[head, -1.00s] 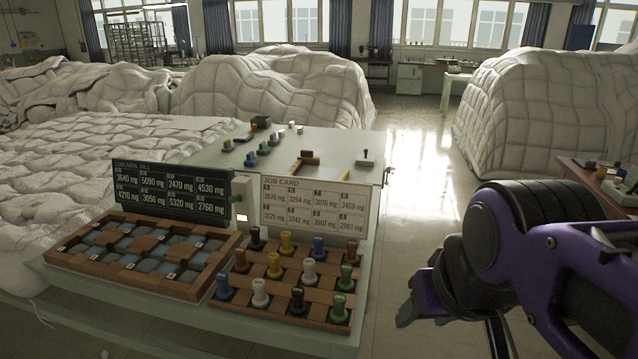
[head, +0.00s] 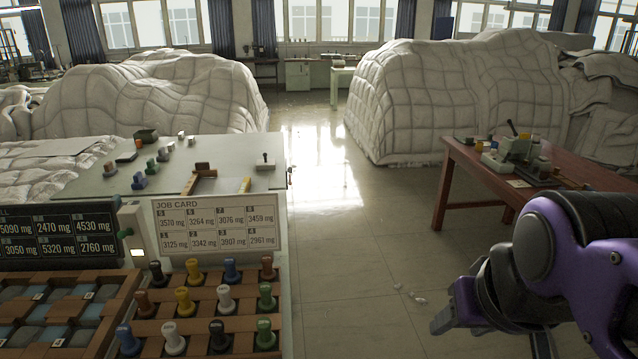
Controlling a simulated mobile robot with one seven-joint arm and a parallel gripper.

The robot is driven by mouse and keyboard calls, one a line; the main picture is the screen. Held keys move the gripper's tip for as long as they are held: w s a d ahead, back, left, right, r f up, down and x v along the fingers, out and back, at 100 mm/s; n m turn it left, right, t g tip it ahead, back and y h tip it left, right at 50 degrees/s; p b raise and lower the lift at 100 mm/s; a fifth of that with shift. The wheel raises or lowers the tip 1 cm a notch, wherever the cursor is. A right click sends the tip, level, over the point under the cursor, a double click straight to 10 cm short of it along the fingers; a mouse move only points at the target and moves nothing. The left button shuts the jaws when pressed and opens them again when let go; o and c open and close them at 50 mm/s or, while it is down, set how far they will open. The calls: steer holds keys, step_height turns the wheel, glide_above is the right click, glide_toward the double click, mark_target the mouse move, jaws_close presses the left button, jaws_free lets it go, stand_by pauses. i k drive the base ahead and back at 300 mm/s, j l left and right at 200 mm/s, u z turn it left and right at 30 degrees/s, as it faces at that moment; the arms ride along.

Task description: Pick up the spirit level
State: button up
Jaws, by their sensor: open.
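I cannot pick out a spirit level for certain in the head view. A small yellow piece (head: 244,185) sits at the right of the pale green worktable (head: 228,150), behind the job card board; it is too small to identify. My gripper (head: 450,316) is at the lower right, over the floor and apart from both tables. It is open, and nothing shows held in it. Its far finger is partly hidden by my arm.
A tray of coloured stamps (head: 225,300) and a wooden sorting tray (head: 62,310) fill the near worktable. A red-brown table (head: 470,165) with a small press (head: 520,155) stands right. Quilted heaps (head: 450,90) lie behind. The floor (head: 345,250) between is mostly clear.

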mark_target(245, 186)
steer(key=i+l+z, duration=0.1)
steer(key=l, duration=0.25)
steer(key=i+l+z, duration=0.1)
steer(key=l, duration=0.25)
steer(key=i+l+u, duration=0.25)
steer(key=i+l, duration=0.35)
steer(key=i, duration=0.15)
steer(key=i+u, duration=0.3)
steer(key=i, duration=0.25)
steer(key=i+l+u, duration=0.25)
steer(key=i, duration=0.25)
steer(key=i+u, duration=0.45)
steer(key=i+l+u, duration=0.25)
steer(key=u, duration=0.25)
steer(key=i+l+u, duration=0.1)
steer(key=u, duration=0.25)
steer(key=i+l+u, duration=0.15)
steer(key=u, duration=0.2)
steer(key=i+l+u, duration=0.15)
steer(key=u, duration=0.15)
